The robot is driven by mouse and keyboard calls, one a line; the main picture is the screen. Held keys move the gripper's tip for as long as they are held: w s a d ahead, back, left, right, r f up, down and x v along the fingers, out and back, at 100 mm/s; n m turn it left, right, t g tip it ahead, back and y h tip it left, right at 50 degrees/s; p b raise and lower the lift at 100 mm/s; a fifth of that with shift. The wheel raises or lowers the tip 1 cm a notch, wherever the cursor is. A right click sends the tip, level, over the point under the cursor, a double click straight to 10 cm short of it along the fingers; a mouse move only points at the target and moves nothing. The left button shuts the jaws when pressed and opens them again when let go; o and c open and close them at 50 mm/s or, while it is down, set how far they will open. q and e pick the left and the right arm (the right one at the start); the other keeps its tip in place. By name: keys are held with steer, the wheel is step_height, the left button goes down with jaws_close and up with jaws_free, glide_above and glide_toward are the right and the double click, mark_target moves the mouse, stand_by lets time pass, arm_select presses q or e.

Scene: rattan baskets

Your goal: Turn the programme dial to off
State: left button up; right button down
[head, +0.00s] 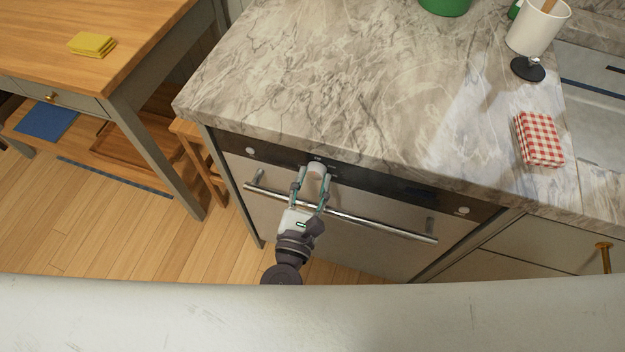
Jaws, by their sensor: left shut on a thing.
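The programme dial (317,168) is a pale round knob on the dark control strip of the built-in appliance (350,236), under the worktop's front edge. My left gripper (314,176) reaches up to it from below, over the bar handle (385,225). Its two fingers are on either side of the dial and shut on it. Small marks show on the strip above the dial, but they are too small to read. I cannot tell which setting the dial points to. My right gripper is not in view.
A marbled worktop (330,75) overhangs the strip. Small round white buttons (250,151) and (463,210) sit near the strip's ends. A red checked cloth (540,139) and a white pot (537,30) are on the right.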

arm_select(q)
steer(key=shift+f, duration=0.1)
steer(key=o, duration=1.1)
steer(key=shift+o, duration=0.2)
steer(key=shift+s, duration=0.1)
steer(key=v, duration=1.2)
